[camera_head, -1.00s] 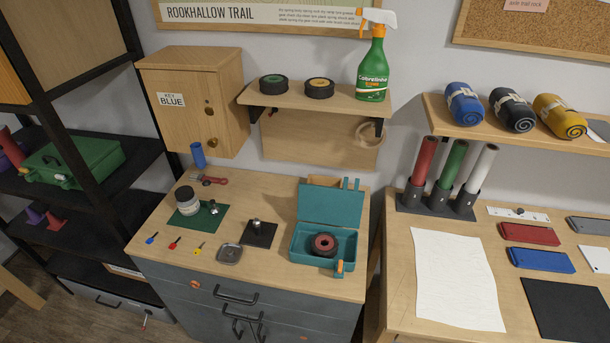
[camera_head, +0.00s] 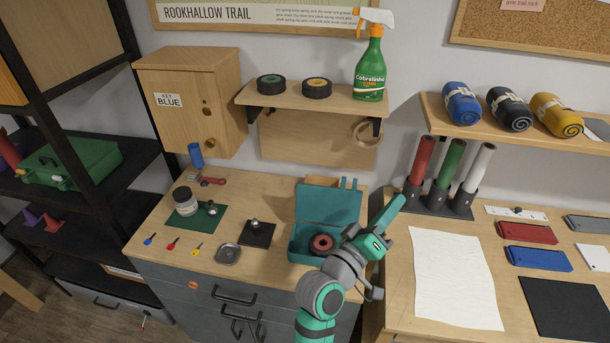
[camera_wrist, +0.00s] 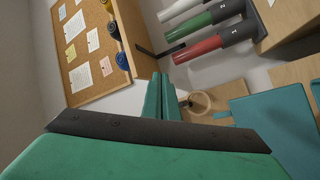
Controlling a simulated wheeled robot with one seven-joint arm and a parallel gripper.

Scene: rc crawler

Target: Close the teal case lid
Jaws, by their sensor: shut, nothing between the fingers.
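The teal case (camera_head: 299,245) sits at the right part of the wooden-topped cabinet. Its lid (camera_head: 328,204) stands open, tilted back, and a black wheel with a red centre (camera_head: 322,243) lies inside. My gripper (camera_head: 399,201) is shut and empty, in front and to the right of the case, apart from the lid as far as I can tell. My arm hides the case's right front part. In the wrist view the fingers (camera_wrist: 167,80) are together, and the teal lid (camera_wrist: 275,117) shows to their right.
Red, green and white tubes (camera_head: 447,170) stand in dark holders just right of my gripper. A shelf (camera_head: 300,98) with wheels and a spray bottle (camera_head: 370,65) hangs above the case. A small metal tray (camera_head: 228,254) and black pad (camera_head: 257,236) lie left of the case.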

